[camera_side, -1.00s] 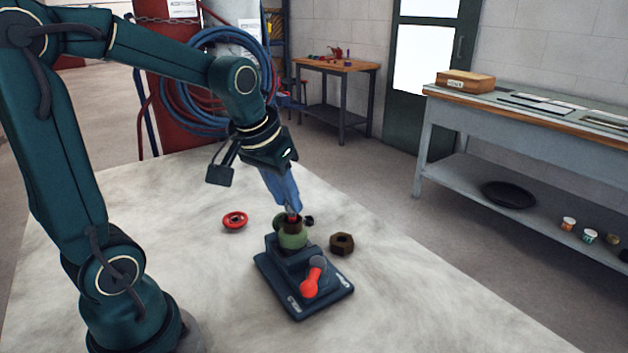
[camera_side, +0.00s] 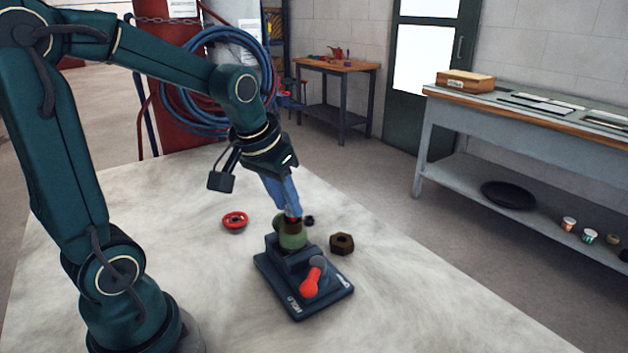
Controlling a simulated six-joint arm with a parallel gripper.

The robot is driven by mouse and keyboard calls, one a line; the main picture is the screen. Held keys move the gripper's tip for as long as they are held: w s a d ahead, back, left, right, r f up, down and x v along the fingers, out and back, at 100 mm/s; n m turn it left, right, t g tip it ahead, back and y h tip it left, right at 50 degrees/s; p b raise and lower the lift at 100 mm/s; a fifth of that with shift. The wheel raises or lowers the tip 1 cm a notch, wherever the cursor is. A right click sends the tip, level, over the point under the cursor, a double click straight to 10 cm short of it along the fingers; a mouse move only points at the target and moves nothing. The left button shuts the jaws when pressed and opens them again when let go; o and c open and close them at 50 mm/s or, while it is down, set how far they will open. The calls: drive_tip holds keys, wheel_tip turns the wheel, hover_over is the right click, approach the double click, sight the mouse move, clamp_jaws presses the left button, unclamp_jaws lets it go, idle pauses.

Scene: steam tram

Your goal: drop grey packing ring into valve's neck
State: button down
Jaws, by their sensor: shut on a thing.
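The valve (camera_side: 292,241) has a green rounded body and stands on a dark block and base plate (camera_side: 335,290). My gripper (camera_side: 293,215) points down with its blue fingers right above the valve's neck. It is shut on a small dark brownish piece (camera_side: 292,222) at the top of the neck. The fingers partly cover this piece. I cannot tell whether it is the grey packing ring, or how far it sits inside the neck. A spot of red shows at the fingertips.
A red handwheel (camera_side: 235,220) lies left of the valve and a brown hex nut (camera_side: 342,243) right of it. A small dark ring-like part (camera_side: 309,220) lies just behind. A red-knobbed lever (camera_side: 313,277) rises from the base plate. The front table area is clear.

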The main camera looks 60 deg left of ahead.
drive_tip(key=shift+f, duration=0.45)
idle(0.7)
drive_tip(key=shift+c, duration=2.2)
unclamp_jaws()
drive_tip(key=shift+r, duration=0.1)
wheel_tip(320, 180, up, 7)
